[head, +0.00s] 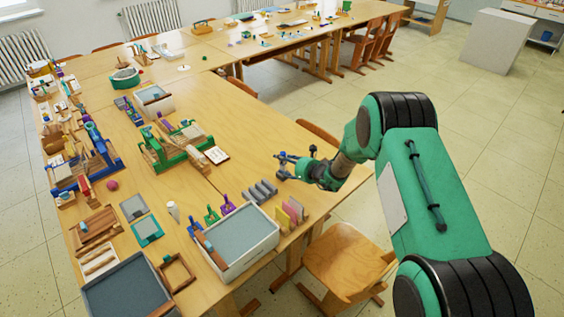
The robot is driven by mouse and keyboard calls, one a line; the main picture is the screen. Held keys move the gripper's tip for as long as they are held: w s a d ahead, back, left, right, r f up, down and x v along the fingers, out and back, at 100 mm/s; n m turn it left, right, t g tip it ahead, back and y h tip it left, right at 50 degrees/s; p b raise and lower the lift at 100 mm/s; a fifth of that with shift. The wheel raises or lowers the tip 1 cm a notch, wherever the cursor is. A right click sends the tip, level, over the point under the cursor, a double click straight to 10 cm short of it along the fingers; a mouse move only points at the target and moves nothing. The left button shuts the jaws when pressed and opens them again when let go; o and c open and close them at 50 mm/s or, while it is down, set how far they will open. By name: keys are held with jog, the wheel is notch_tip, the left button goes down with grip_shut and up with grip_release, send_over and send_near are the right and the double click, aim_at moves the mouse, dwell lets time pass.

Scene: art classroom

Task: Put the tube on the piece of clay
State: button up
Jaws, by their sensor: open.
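My gripper (280,165) is open and looks empty. It hangs over the right edge of the near table, pointing left. A small white upright cylinder (173,210), which may be the tube, stands on the table to the lower left of my gripper. Several grey ridged pieces (262,190) lie just below my gripper and may be clay. A round pink lump (112,185) farther left may also be clay. I cannot tell for certain which is the tube or the piece of clay. My gripper touches none of these.
A white-walled tray (262,246) and coloured upright slabs (292,212) stand near the table's right edge. Green wooden frames (170,150) and a blue rack (62,184) crowd the middle and left. Bare tabletop (235,140) lies left of my gripper.

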jog(key=p+v, duration=0.1)
jog(key=v, duration=0.9)
jog(key=shift+p, duration=0.3)
jog(key=s+a+r+n+g, duration=0.25)
jog(key=s+r+n, duration=0.45)
jog(key=s+r, duration=0.45)
jog(key=s+a+r+n+g, duration=0.1)
jog(key=s+r+n+g, duration=0.2)
jog(key=s+r+n, duration=0.85)
jog(key=s+d+r+n+h, duration=0.4)
jog(key=s+d+r, duration=0.2)
jog(key=s+d, duration=0.4)
jog(key=s+d+r+n+t+h, duration=0.1)
jog(key=s+d+r+n+h, duration=0.3)
jog(key=s+d, duration=0.7)
jog(key=s+r+h, duration=0.1)
jog(key=s+r, duration=0.1)
jog(key=s, duration=0.4)
jog(key=shift+d+r, duration=0.3)
jog(key=shift+r, duration=0.1)
